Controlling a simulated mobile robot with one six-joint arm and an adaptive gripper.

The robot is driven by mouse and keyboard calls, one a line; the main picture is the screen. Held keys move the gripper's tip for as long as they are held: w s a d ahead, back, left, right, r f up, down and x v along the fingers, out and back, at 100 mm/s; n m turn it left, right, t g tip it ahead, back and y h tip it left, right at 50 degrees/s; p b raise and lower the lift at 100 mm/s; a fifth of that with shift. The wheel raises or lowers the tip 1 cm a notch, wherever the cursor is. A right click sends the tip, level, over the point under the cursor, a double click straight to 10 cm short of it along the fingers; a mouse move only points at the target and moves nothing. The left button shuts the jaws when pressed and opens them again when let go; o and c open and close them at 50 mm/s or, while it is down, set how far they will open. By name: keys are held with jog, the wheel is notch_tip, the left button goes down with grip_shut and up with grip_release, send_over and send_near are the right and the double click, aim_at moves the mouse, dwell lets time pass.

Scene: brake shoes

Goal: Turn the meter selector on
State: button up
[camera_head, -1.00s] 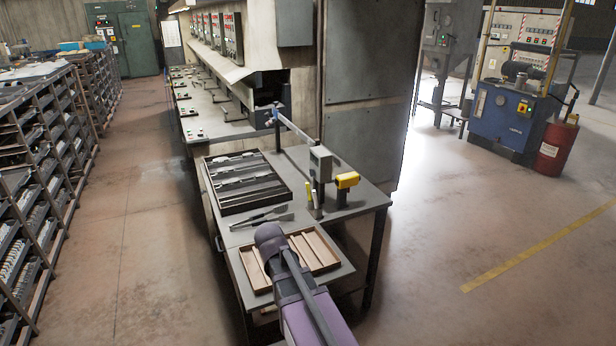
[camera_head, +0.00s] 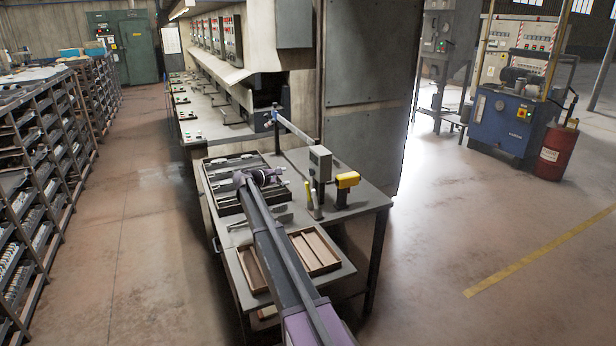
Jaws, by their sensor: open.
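A grey box on a post (camera_head: 320,163), which may be the meter, stands on the metal table right of my arm. A yellow device on a dark stand (camera_head: 347,181) is to its right. I cannot make out a selector on either. My gripper (camera_head: 277,176), small and dark at the far end of my arm, is over the right part of the slotted black tray (camera_head: 228,207), left of the grey box and apart from it. The jaws are open, with nothing clearly held; their fingers are hard to make out.
A wooden tray (camera_head: 317,252) lies on the table's near part, partly behind my arm. A slim yellow-topped tool (camera_head: 309,194) stands close to the grey box's post. A bar on a post (camera_head: 293,127) rises behind. Racks (camera_head: 45,150) line the left; the aisle floor is clear.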

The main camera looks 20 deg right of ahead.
aim_at(310, 173)
jog(key=shift+w+r, duration=0.1)
jog(key=shift+w, duration=0.1)
jog(key=shift+d, duration=0.15)
jog(key=b+x, duration=0.3)
jog(key=x, duration=1)
jog(key=shift+w+d, duration=0.2)
jog(key=shift+d, duration=0.05)
jog(key=shift+c, duration=0.2)
jog(key=c, duration=0.8)
